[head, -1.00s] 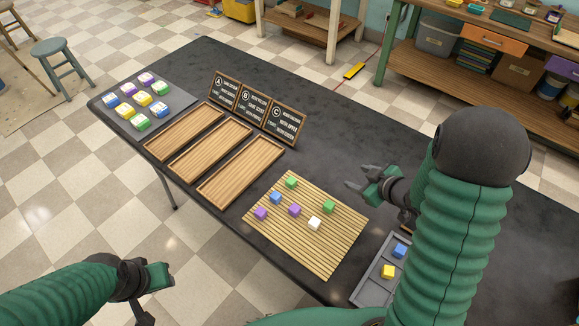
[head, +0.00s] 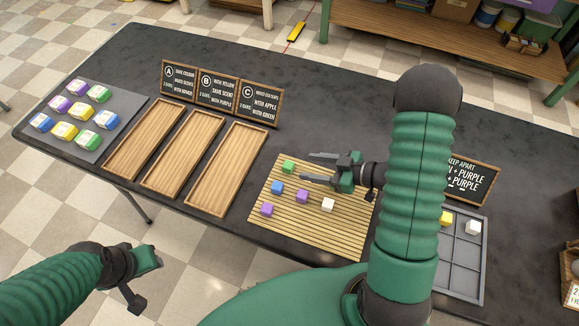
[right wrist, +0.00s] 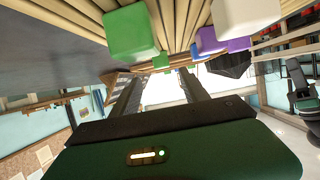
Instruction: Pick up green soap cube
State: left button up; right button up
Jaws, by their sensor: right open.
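A green soap cube (head: 288,166) lies near the far left corner of the slatted bamboo mat (head: 275,230). The second green cube on the mat is hidden behind my right gripper in the head view. In the right wrist view a large green cube (right wrist: 130,33) is close by at upper left, and a smaller green cube (right wrist: 161,62) shows farther off, between the fingers. My right gripper (head: 308,167) is open and empty above the mat, its fingers pointing left. My left gripper (head: 145,283) hangs off the table's front edge; its jaw state is unclear.
Blue (head: 277,187), purple (head: 302,196), purple (head: 267,209) and white (head: 328,204) cubes share the mat. A grey compartment tray (head: 462,270) is right of my arm. Wooden trays (head: 227,170) and small signs (head: 260,103) stand left of the mat.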

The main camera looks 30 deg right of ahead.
aim_at(292, 166)
jog(key=b+x, duration=0.1)
jog(key=x, duration=0.5)
jog(key=shift+s+a+f, duration=0.1)
jog(key=shift+a+f, duration=0.15)
jog(key=shift+w+f, duration=0.15)
jog(key=shift+w, duration=0.1)
jog(key=shift+a, duration=0.25)
jog(key=c, duration=0.7)
grip_shut()
jog(key=shift+d, duration=0.2)
